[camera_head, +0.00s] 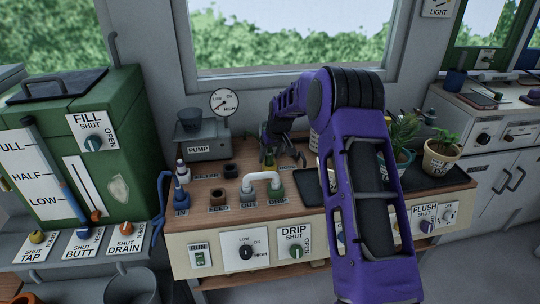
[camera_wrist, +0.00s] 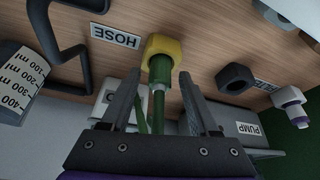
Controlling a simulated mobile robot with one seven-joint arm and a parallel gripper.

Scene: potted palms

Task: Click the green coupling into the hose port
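In the wrist view, the green coupling (camera_wrist: 161,72) is lined up with the yellow hex hose port (camera_wrist: 163,47) beside the HOSE label (camera_wrist: 115,36). Its end meets the port or sits partly inside it; I cannot tell whether it is clicked in. My gripper (camera_wrist: 160,78) has its two fingers on either side of the coupling, with gaps showing on both sides. In the head view, my gripper (camera_head: 270,140) is low over the bench, and the coupling (camera_head: 269,158) shows as a small green piece beneath it. The port is hard to make out there.
The pump (camera_head: 202,135) stands behind left. A white pipe (camera_head: 262,179) is in front. Potted plants (camera_head: 443,150) stand right, beyond my arm.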

